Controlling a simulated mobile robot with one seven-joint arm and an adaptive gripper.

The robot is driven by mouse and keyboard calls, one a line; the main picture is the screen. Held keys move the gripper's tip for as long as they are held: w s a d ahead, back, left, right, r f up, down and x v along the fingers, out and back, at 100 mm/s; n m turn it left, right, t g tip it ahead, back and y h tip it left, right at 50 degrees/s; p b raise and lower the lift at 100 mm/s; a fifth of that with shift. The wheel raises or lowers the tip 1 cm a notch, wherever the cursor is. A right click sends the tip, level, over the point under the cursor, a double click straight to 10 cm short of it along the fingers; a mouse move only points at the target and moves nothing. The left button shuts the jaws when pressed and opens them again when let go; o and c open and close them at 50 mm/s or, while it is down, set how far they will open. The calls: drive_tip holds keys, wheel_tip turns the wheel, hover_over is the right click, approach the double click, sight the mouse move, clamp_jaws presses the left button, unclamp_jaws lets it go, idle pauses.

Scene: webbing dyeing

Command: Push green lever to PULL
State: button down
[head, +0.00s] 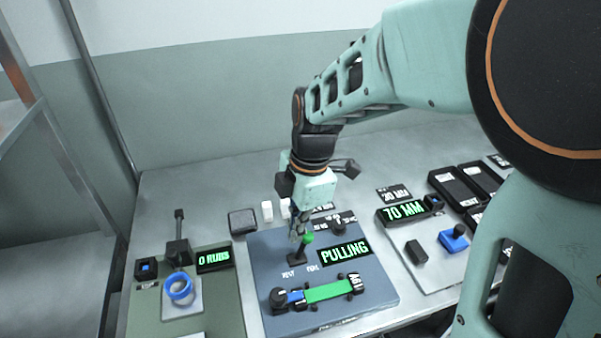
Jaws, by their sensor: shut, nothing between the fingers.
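The green lever (308,240) has a green knob on a short stalk and stands on a black base on the blue-grey panel (266,268). White labels sit in front of its base, too small to read surely. A display (344,251) beside it reads PULLING in green. My gripper (298,237) is shut and points down right beside the knob, on its left. I cannot tell whether the fingertips touch the lever. A green strip (328,291) with a blue end lies in a fixture at the panel's front.
On the left, a green panel (217,292) holds an upright black lever (179,230), a blue ring (179,287) and a 0 RUBS display (213,259). On the right are a 70 MM display (403,210), a blue block (454,239) and black trays (455,187). Small blocks stand behind the middle panel.

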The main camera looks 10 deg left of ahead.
drive_tip(key=shift+w+d+b, duration=0.2)
drive_tip(key=shift+w+d, duration=0.05)
drive_tip(key=shift+d, duration=0.25)
drive_tip(key=shift+w+d+b, duration=0.2)
drive_tip(key=shift+d, duration=0.3)
drive_tip(key=shift+d+f, duration=0.15)
drive_tip(key=shift+d, duration=0.05)
wheel_tip(320, 180, up, 12)
drive_tip(key=s+p, duration=0.1)
drive_tip(key=shift+d+p, duration=0.15)
drive_tip(key=shift+p, duration=0.2)
